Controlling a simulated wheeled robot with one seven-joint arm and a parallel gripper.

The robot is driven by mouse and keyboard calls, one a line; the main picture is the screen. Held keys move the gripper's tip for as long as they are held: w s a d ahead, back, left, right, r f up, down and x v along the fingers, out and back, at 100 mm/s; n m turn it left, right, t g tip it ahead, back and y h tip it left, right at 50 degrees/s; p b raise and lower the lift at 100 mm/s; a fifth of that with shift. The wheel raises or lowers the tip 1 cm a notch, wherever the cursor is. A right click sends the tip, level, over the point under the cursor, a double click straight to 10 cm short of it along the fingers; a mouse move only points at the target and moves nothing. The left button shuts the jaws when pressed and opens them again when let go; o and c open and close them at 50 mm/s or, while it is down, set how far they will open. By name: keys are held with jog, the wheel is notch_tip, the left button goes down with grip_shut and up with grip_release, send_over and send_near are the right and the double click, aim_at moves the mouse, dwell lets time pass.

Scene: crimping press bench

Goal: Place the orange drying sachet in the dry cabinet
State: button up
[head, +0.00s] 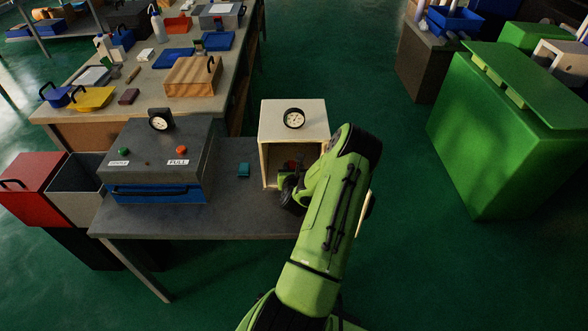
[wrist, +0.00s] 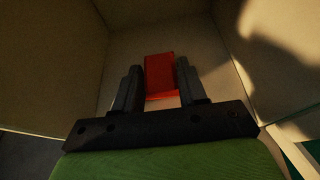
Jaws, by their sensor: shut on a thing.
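The dry cabinet (head: 293,118) is a cream box with a dial on top and an open front, at the right end of the grey bench. My gripper (wrist: 159,84) is inside its opening, with one dark finger on each side of a red-orange block, the drying sachet (wrist: 160,68). The fingers are shut on it. Pale cabinet walls (wrist: 55,60) surround it in the wrist view. In the head view my arm covers the right part of the opening, and only a bit of red shows inside. I cannot tell whether the sachet touches the cabinet floor.
A grey press box (head: 160,145) with a blue drawer stands left of the cabinet. A cream panel edge (head: 366,211) shows right of my arm. A green bin (head: 500,140) stands further right, with clear floor between.

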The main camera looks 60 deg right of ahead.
jog(key=shift+f, duration=0.2)
jog(key=o, duration=1)
jog(key=shift+s+d, duration=0.1)
jog(key=shift+r, duration=0.15)
jog(key=shift+s+a+r, duration=0.15)
jog(key=shift+a, duration=0.15)
jog(key=b+v, duration=0.3)
jog(key=v, duration=0.6)
jog(key=shift+s+a+r, duration=0.1)
jog(key=shift+a, duration=0.15)
jog(key=shift+p+v, duration=0.45)
jog(key=shift+v, duration=0.4)
jog(key=shift+r, duration=0.1)
